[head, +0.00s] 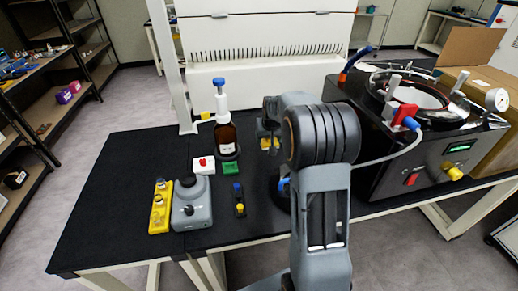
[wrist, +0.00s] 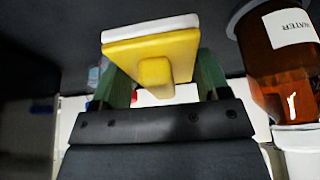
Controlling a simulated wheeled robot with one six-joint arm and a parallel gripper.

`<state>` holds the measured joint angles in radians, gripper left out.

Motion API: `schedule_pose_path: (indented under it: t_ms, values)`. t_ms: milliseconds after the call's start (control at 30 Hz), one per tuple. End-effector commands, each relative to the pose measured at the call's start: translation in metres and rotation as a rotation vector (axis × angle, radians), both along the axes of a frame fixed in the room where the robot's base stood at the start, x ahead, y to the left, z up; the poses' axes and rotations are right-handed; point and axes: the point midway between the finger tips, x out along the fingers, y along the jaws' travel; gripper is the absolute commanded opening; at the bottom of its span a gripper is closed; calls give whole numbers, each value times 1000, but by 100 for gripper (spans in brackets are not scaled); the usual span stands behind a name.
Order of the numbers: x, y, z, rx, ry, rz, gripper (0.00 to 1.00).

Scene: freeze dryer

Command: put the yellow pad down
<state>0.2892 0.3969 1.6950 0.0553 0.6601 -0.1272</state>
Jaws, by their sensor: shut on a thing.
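The yellow pad (wrist: 153,52) has a yellow block-like grip and a white layer along its far edge. My gripper (wrist: 161,82) is shut on it, with a green finger on each side of the grip. In the head view, a bit of the yellow pad (head: 265,143) shows at the end of my arm, over the black table (head: 115,180), to the right of the amber bottle. My arm hides part of the table there. I cannot tell how far the pad is above the table.
The amber bottle (head: 226,137), labelled WATER in the wrist view (wrist: 280,50), stands close by. A white box with a red button (head: 203,163), a green block (head: 231,168), a grey device (head: 190,205) and a yellow one (head: 160,210) stand left. The freeze dryer (head: 420,150) stands right. The table's front left is clear.

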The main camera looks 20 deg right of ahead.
Motion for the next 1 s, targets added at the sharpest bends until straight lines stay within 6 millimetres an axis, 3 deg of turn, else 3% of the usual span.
schedule_pose_path:
  t_ms: [200,567,800,1000]
  values:
    - [17,15,-29,0,2,1,43]
    - [27,23,-45,0,1,0,43]
    - [29,24,-75,1,2,-1,43]
    - [29,24,-77,0,-1,-1,43]
